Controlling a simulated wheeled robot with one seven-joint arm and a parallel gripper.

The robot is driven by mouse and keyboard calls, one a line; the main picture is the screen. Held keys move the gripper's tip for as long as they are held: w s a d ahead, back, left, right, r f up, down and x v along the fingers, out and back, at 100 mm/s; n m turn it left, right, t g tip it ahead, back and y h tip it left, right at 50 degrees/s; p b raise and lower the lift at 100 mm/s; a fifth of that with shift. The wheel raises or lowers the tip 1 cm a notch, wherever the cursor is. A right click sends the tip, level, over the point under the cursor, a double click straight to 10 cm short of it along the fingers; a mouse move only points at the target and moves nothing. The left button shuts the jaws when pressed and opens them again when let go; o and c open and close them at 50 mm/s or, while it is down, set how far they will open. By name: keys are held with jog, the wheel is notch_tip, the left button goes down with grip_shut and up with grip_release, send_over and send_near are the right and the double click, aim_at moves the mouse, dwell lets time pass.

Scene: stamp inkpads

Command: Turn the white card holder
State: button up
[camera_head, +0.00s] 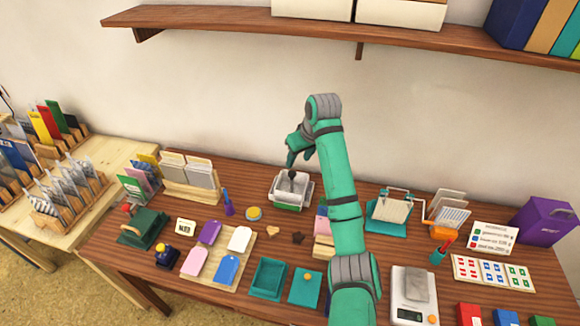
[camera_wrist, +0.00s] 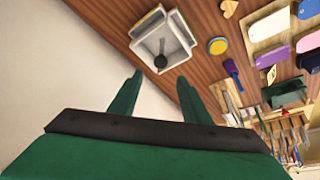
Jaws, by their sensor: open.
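The white card holder (camera_head: 291,187) is a square white holder with a dark round knob standing in its middle, and it stands at the back middle of the wooden table. A bit of green shows at its front. In the wrist view, the white card holder (camera_wrist: 150,43) is near the top, beyond the fingertips. My gripper (camera_head: 297,160) is just above and behind the holder in the head view, apart from it as far as I can tell. In the wrist view, my gripper (camera_wrist: 163,83) has its two green fingers spread with nothing between them.
A wooden rack of cards (camera_head: 190,178) stands left of the holder. A round yellow-topped tin (camera_head: 254,213) and a purple-blue stamp (camera_head: 228,206) are in front-left. A teal stand (camera_head: 388,212) is to the right. A wooden shelf (camera_head: 230,17) runs along the wall above.

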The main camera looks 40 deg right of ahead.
aim_at(292, 173)
jog(key=x, duration=0.9)
jog(key=shift+s+a+f, duration=0.1)
jog(key=shift+s, duration=0.1)
grip_shut()
